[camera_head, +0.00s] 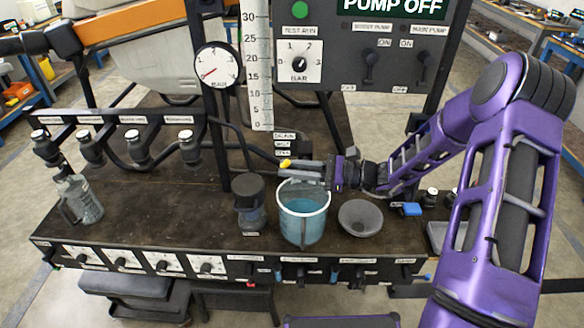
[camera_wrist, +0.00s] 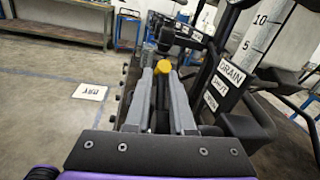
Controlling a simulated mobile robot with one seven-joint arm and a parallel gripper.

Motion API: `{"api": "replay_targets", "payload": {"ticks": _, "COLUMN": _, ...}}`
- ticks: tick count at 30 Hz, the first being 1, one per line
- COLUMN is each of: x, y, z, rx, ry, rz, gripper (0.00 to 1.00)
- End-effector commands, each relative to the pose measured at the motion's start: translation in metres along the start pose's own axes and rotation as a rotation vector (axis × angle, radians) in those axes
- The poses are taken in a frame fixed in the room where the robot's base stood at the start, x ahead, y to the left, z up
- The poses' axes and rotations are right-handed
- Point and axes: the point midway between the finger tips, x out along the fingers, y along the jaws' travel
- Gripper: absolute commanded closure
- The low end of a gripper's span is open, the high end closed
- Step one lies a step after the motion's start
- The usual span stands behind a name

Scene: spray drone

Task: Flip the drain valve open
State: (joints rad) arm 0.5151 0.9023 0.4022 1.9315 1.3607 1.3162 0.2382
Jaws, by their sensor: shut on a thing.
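The drain valve's yellow lever tip (camera_head: 285,163) shows at the left end of my gripper in the head view, above the bench. In the wrist view the yellow tip (camera_wrist: 162,68) sits between the ends of my two grey fingers. My gripper (camera_head: 292,169) reaches in from the right, level, and is shut on the lever. In the wrist view my gripper (camera_wrist: 161,84) has a dark strip between its fingers. The valve body is hidden behind my fingers. A drain label (camera_wrist: 232,74) stands right of the fingers, and the label stack (camera_head: 285,143) is just above them.
A translucent bluish bucket (camera_head: 303,222) stands just below my gripper. A dark-lidded jar (camera_head: 250,206) is left of it and a grey funnel (camera_head: 360,218) right. The scale post (camera_head: 257,70) and control panel (camera_head: 350,45) rise behind. A clear jug (camera_head: 80,203) stands far left.

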Motion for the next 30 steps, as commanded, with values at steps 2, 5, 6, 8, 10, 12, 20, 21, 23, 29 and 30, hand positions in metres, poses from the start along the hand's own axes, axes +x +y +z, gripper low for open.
{"api": "replay_targets", "payload": {"ticks": 2, "x": -0.001, "y": -0.002, "z": 0.0, "rx": -0.002, "ry": 0.001, "rz": -0.004, "gripper": 1.0}}
{"api": "replay_targets", "payload": {"ticks": 5, "x": 0.0, "y": -0.002, "z": 0.001, "rx": -0.003, "ry": 0.006, "rz": -0.004, "gripper": 1.0}}
{"api": "replay_targets", "payload": {"ticks": 6, "x": 0.0, "y": -0.002, "z": 0.001, "rx": -0.004, "ry": 0.011, "rz": -0.003, "gripper": 1.0}}
{"api": "replay_targets", "payload": {"ticks": 8, "x": 0.0, "y": -0.002, "z": 0.002, "rx": -0.006, "ry": 0.023, "rz": -0.001, "gripper": 1.0}}
{"api": "replay_targets", "payload": {"ticks": 10, "x": 0.0, "y": -0.002, "z": 0.002, "rx": -0.009, "ry": 0.046, "rz": 0.002, "gripper": 1.0}}
{"api": "replay_targets", "payload": {"ticks": 12, "x": 0.001, "y": -0.002, "z": 0.002, "rx": -0.013, "ry": 0.077, "rz": 0.007, "gripper": 1.0}}
{"api": "replay_targets", "payload": {"ticks": 20, "x": 0.005, "y": -0.002, "z": -0.003, "rx": -0.036, "ry": 0.26, "rz": 0.035, "gripper": 1.0}}
{"api": "replay_targets", "payload": {"ticks": 21, "x": 0.006, "y": -0.002, "z": -0.004, "rx": -0.041, "ry": 0.291, "rz": 0.039, "gripper": 1.0}}
{"api": "replay_targets", "payload": {"ticks": 23, "x": 0.007, "y": -0.001, "z": -0.006, "rx": -0.047, "ry": 0.337, "rz": 0.046, "gripper": 1.0}}
{"api": "replay_targets", "payload": {"ticks": 29, "x": 0.008, "y": 0.0, "z": -0.013, "rx": -0.065, "ry": 0.48, "rz": 0.068, "gripper": 1.0}}
{"api": "replay_targets", "payload": {"ticks": 30, "x": 0.008, "y": 0.0, "z": -0.014, "rx": -0.068, "ry": 0.504, "rz": 0.072, "gripper": 1.0}}
